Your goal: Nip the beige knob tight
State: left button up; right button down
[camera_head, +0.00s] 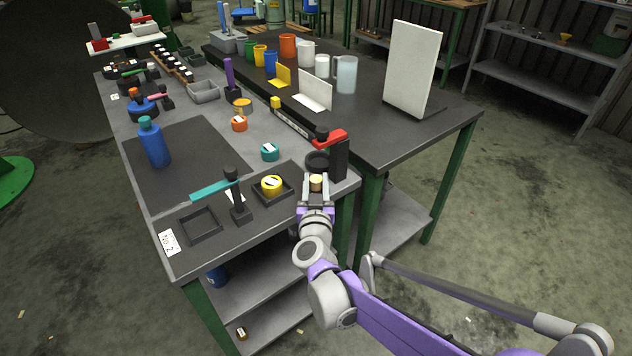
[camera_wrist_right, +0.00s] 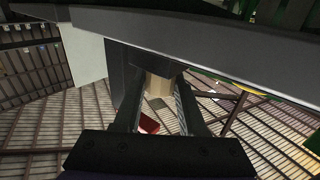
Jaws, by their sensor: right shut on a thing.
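The beige knob (camera_head: 316,181) is a small pale cylinder at the near right edge of the grey bench, just below a black round part (camera_head: 317,160). My right gripper (camera_head: 316,187) has reached it from the front, with one finger on each side, and is shut on it. In the right wrist view the beige knob (camera_wrist_right: 158,86) shows between the fingertips of the gripper (camera_wrist_right: 160,98), partly hidden by a dark block. My left gripper is in neither view.
A black post with a red lever (camera_head: 333,139) stands right behind the knob. A dark table (camera_head: 440,125) adjoins at right. Open floor lies in front.

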jog(key=m+h, duration=0.1)
jog(key=h, duration=0.1)
jog(key=m+h, duration=0.2)
jog(key=shift+a+g+h, duration=0.2)
jog(key=shift+g+h, duration=0.1)
jog(key=shift+m+g+h+p, duration=0.3)
jog(key=shift+m+g+h, duration=0.9)
jog(key=shift+m+h, duration=0.95)
jog(key=shift+n+h, duration=0.25)
jog(key=shift+h, duration=0.3)
jog(key=shift+c, duration=2.3)
grip_release()
jog(key=p+v, duration=0.1)
jog(key=v, duration=0.9)
jog(key=shift+s+a+r, duration=0.1)
jog(key=shift+s+a, duration=0.1)
jog(key=shift+s, duration=0.1)
